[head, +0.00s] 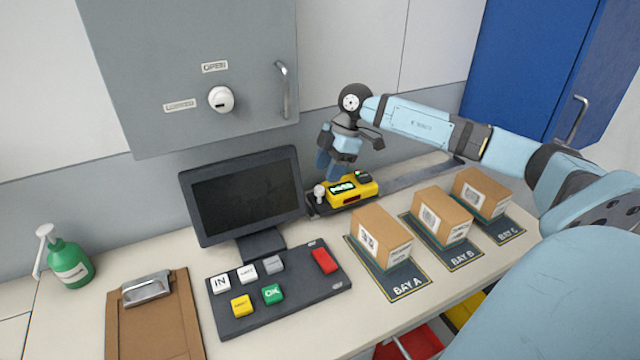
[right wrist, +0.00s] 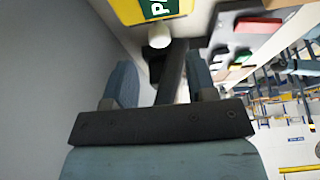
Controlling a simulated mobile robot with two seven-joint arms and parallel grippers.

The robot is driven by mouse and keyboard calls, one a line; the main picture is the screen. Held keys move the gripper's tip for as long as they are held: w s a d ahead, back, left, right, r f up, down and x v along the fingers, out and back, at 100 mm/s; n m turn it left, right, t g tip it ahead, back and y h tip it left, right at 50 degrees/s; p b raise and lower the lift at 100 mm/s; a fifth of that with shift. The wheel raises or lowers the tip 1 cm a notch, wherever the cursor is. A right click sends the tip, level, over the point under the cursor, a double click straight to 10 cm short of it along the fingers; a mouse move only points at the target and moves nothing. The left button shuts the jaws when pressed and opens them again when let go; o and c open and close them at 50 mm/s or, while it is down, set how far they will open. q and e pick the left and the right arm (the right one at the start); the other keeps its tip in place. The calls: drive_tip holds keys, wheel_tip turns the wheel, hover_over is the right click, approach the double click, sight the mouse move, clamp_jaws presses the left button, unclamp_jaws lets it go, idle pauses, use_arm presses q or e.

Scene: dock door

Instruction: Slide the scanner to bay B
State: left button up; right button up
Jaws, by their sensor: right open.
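The yellow scanner (head: 352,192) with a small green display sits at the left end of a dark rail (head: 415,175) along the back of the counter, roughly behind bay A. A white round knob (head: 320,190) stands at its left side. My right gripper (head: 328,163) is open and empty just above and behind the knob. In the right wrist view the knob (right wrist: 160,36) shows beyond the gap between the open fingers, below the scanner's yellow body (right wrist: 155,10). Bay B (head: 462,256) is the middle mat and holds a cardboard box (head: 441,216). My left gripper is not in view.
Boxes also stand on bay A (head: 405,283) and bay C (head: 510,231). A monitor (head: 245,195) and a button panel (head: 275,290) are left of the scanner. A clipboard (head: 155,325) and green bottle (head: 69,265) are further left. The rail right of the scanner looks clear.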

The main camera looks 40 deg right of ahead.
sight(320, 188)
drive_tip(key=shift+x, duration=2.7)
clamp_jaws()
